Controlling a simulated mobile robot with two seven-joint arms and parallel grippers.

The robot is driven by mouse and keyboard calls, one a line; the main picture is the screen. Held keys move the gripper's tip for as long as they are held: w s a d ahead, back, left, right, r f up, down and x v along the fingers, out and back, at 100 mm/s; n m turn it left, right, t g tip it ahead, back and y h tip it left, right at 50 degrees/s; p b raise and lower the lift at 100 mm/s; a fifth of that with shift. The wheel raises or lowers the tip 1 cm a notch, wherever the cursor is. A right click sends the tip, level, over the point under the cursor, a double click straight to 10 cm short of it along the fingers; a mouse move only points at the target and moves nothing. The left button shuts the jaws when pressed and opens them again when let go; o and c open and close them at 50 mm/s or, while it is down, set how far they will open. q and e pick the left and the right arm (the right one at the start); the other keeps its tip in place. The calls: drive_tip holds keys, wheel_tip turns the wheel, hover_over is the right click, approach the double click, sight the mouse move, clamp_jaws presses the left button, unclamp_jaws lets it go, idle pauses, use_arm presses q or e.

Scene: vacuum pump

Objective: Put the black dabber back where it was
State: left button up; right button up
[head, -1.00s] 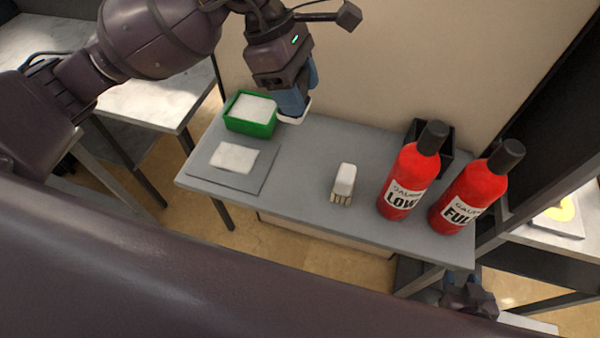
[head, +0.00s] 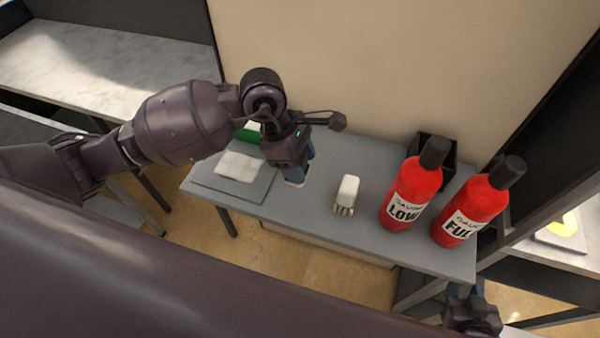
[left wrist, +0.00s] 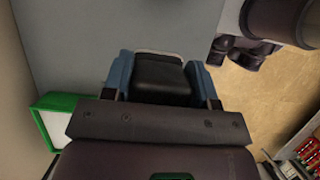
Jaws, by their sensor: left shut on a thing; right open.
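My left gripper (head: 294,180) is above the grey table, between the grey mat and a white brush-like block. It is shut on the black dabber (left wrist: 162,80). In the left wrist view, the dabber's black body sits between the two blue fingers, with a pale rim at its far edge.
The grey table (head: 320,225) holds a white brush-like block (head: 347,193), two red bottles marked LOW (head: 405,195) and FULL (head: 470,210), and a black box (head: 448,150) behind them. A white cloth (head: 241,166) lies on the grey mat (head: 258,190). A green tub (head: 246,136) is partly hidden by my arm.

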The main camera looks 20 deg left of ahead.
use_arm(q)
drive_tip(key=shift+f, duration=2.35)
use_arm(e)
drive_tip(key=shift+s, duration=0.4)
use_arm(q)
drive_tip(key=shift+f, duration=0.25)
use_arm(e)
drive_tip(key=shift+f, duration=0.2)
use_arm(q)
drive_tip(key=o, duration=0.8)
use_arm(e)
drive_tip(key=shift+w+r, duration=0.25)
drive_tip(key=shift+w, duration=0.15)
use_arm(q)
drive_tip(key=shift+r, duration=0.15)
use_arm(e)
drive_tip(key=shift+w+r, duration=0.1)
